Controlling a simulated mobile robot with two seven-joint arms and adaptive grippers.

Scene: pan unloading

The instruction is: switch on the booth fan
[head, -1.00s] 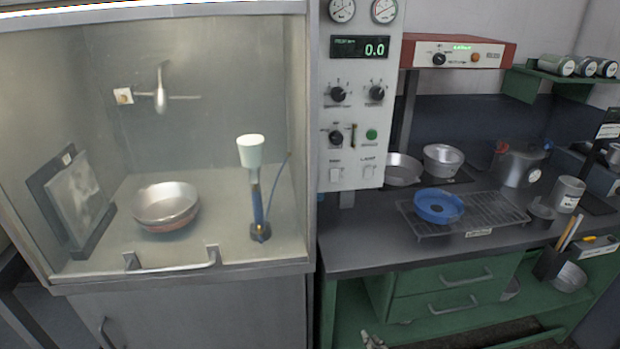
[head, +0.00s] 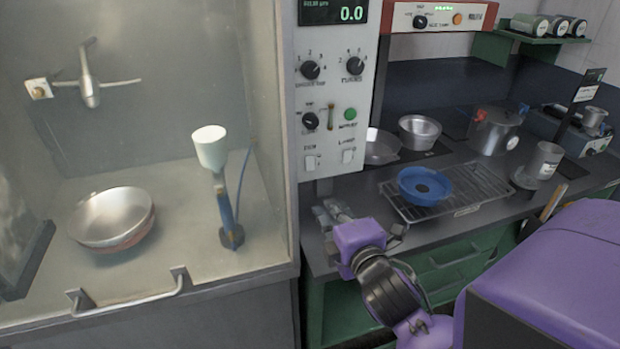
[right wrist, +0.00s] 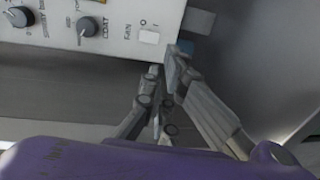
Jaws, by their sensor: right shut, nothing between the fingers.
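The booth's white control panel (head: 332,100) stands at the right edge of the glass-fronted booth (head: 150,170). The fan switch (head: 312,163) is the left one of two white rockers low on the panel. It also shows in the right wrist view (right wrist: 149,36), beside the FAN lettering and an O and I mark. My right gripper (head: 332,212) is shut and empty, below and slightly right of the fan switch in the head view. In the right wrist view its fingertips (right wrist: 163,68) are just below the switch, apparently apart from it. My left gripper is out of view.
The lamp switch (head: 348,156) sits close to the right of the fan switch. Knobs and a green button (head: 350,114) are above.

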